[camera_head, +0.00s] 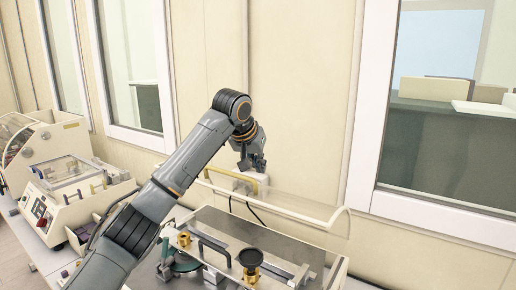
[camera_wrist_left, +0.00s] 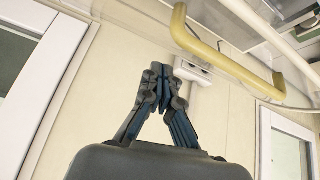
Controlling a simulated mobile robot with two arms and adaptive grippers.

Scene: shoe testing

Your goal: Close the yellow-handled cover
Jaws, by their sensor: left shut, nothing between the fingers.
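The clear cover (camera_head: 300,204) stands raised at the back of the metal-topped machine (camera_head: 225,225). Its yellow handle (camera_head: 229,174) is on the upper left part of the cover. In the wrist view the yellow handle (camera_wrist_left: 222,62) runs diagonally across the upper right, with the clear cover behind it. My left gripper (camera_head: 252,166) is just above and beside the handle, close to the wall. In the wrist view my left gripper (camera_wrist_left: 164,73) has its fingertips together, empty, to the left of and apart from the handle. My right gripper is not in view.
The machine's top carries a black knob (camera_head: 251,259), brass fittings and a dark bar handle (camera_head: 213,248). Another machine (camera_head: 62,195) with a clear box stands at the left. A beige wall and windows (camera_head: 450,110) close off the back.

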